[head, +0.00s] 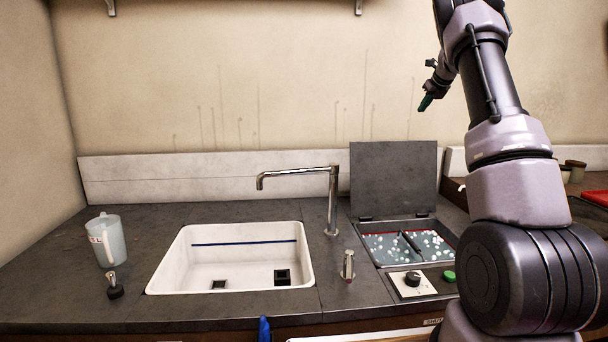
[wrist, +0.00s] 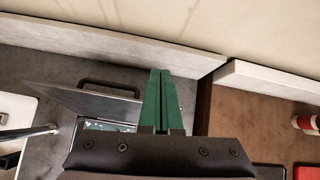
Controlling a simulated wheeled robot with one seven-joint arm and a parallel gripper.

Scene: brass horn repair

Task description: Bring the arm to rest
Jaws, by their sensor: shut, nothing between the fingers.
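My arm rises on the right side of the head view.
A white sink (head: 232,258) with a metal faucet (head: 333,200) is set in the dark counter. Right of it a basin with foamy liquid (head: 408,247) stands open, its lid (head: 393,180) upright. A jug (head: 107,241) stands at left. The wall above is mostly bare.

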